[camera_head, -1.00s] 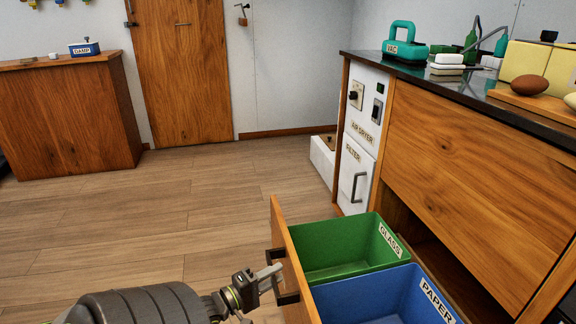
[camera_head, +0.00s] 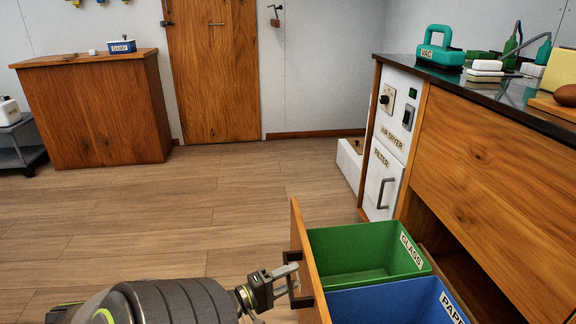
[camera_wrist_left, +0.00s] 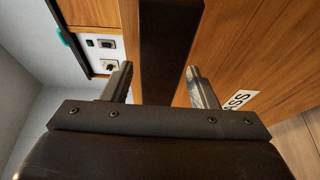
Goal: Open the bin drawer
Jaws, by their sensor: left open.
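The bin drawer stands pulled out from the wooden counter, its wooden front (camera_head: 308,265) apart from the cabinet. Inside it are a green bin (camera_head: 350,243) labelled GLASS and a blue bin (camera_head: 395,305) labelled PAPER, cut off by the frame edge. My left gripper (camera_head: 288,282) is at the outer side of the drawer front, by its dark handle (camera_head: 301,301). In the left wrist view the gripper's two fingers (camera_wrist_left: 160,88) are apart, with the dark handle bar (camera_wrist_left: 168,45) between them. My right gripper is out of view.
A white panel labelled AIR DRYER and FILTER (camera_head: 385,165) is beyond the drawer. A dark opening lies behind the bins under the counter. Wooden floor (camera_head: 160,215) is clear left of the drawer. A wooden cabinet (camera_head: 95,110) stands at the back left.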

